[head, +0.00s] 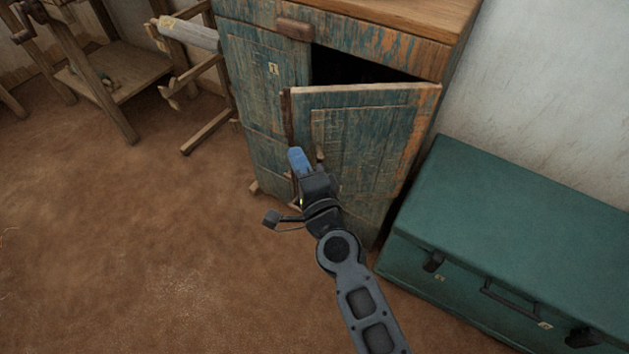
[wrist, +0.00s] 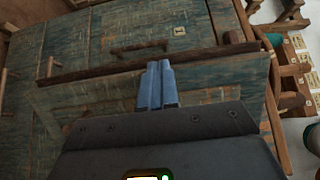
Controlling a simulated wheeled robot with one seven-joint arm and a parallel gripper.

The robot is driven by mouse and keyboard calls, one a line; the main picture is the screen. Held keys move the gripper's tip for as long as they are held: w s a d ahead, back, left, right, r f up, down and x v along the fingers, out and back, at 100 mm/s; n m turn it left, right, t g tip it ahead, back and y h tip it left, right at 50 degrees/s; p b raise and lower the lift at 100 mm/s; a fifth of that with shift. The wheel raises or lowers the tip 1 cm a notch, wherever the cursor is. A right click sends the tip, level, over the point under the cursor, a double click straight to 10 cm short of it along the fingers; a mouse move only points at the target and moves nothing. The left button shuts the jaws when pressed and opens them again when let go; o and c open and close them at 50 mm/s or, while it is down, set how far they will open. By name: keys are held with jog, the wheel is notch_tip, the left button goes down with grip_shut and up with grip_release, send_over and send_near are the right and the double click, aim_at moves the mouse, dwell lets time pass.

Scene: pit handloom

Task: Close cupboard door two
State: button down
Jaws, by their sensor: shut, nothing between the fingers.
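The worn blue-green wooden cupboard (head: 385,42) has two doors. The left door (head: 262,75), with a small label reading 1, looks shut. The right door (head: 365,135) stands ajar, its free left edge swung outward and a dark gap (head: 350,66) showing above it. My gripper (head: 297,160) is at the front of this door near its free edge, its blue fingers together with nothing between them. In the wrist view the shut fingers (wrist: 157,85) overlap the brown door edge (wrist: 110,70); I cannot tell whether they touch it. The right door's label is not visible.
A green chest (head: 510,235) stands close on the right of the cupboard, against the white wall. Wooden loom frames (head: 115,75) stand at the upper left. The brown earthen floor (head: 130,240) is clear at left and in front.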

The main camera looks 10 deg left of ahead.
jog(key=w+a+m+t+h+b, duration=0.2)
jog(key=w+m+h, duration=0.4)
jog(key=w, duration=0.8)
jog(key=shift+a+t+h, duration=0.5)
jog(key=shift+a+h, duration=0.1)
jog(key=shift+h, duration=1.1)
jog(key=shift+r, duration=0.1)
jog(key=shift+s, duration=0.1)
